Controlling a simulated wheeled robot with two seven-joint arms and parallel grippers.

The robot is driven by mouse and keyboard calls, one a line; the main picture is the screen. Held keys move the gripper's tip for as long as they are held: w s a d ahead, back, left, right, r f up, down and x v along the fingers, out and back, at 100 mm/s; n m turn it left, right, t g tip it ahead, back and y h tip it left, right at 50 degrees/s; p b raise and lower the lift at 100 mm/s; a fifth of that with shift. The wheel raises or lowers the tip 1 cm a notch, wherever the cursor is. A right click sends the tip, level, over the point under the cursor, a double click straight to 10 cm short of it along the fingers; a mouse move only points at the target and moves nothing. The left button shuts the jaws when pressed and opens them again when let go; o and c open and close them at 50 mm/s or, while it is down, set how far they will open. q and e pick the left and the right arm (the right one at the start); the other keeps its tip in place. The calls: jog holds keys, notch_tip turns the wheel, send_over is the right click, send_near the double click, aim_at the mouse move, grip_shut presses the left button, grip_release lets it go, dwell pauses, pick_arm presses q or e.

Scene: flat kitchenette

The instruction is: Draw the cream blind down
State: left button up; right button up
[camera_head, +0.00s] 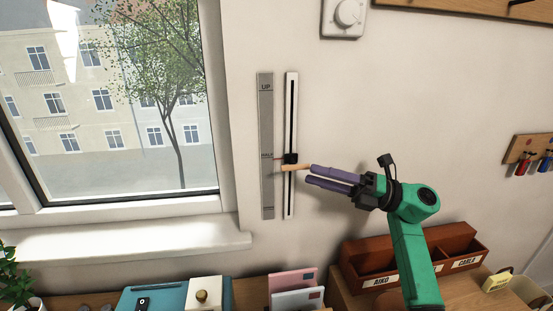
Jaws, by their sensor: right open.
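The cream blind itself does not show; the window glass (110,110) in view is uncovered. Right of the window, a white upright track (291,105) with a dark slot is fixed to the wall. On it sits a black slider (291,158) with a light wooden handle (294,167), about level with the middle mark of the grey scale strip (266,120). The strip reads UP at its top; its bottom label is too small to read. My right gripper (309,174) is open, its purple fingertips close to the handle's right end. I cannot tell whether they touch. My left gripper is out of view.
Below stand a wooden letter box (410,257) with name labels, pink and white cards (293,283), a teal tray (150,297) and a plant (14,275). A white dial (347,13) is above. The window sill (130,243) juts out left of the track.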

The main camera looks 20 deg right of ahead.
aim_at(293, 163)
jog(key=p+x, duration=0.4)
jog(key=x, duration=0.5)
jog(key=shift+w+a+r, duration=0.15)
jog(key=shift+a+r, duration=0.05)
jog(key=shift+a, duration=0.05)
jog(key=shift+w+a, duration=0.1)
jog(key=shift+a, duration=0.05)
jog(key=shift+f, duration=0.1)
grip_shut()
dwell(0.5)
